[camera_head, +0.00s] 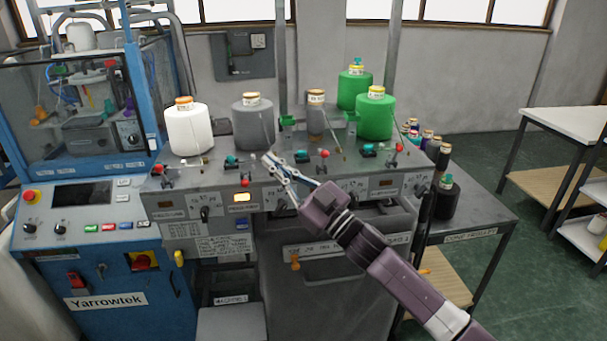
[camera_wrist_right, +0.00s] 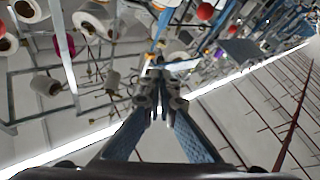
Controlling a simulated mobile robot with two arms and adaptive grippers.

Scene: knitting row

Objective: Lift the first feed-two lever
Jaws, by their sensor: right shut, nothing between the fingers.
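My right gripper (camera_head: 269,160) is shut and empty. Its fingertips are over the front edge of the grey machine top (camera_head: 215,180), near the second station from the left. In the right wrist view my fingers (camera_wrist_right: 158,88) meet at the tips, with nothing between them. Small black levers show on the front panel, one left of my gripper (camera_head: 205,213) and one partly behind my fingers (camera_head: 282,201). The panel labels are too small to read, so I cannot tell which lever is feed-two. My left gripper is out of view.
A white cone (camera_head: 189,130), grey cones (camera_head: 253,124) and green cones (camera_head: 375,118) stand behind the levers. Red-knobbed parts (camera_head: 323,154) rise along the top. A blue control cabinet (camera_head: 85,225) is at left. A side table (camera_head: 490,214) is at right.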

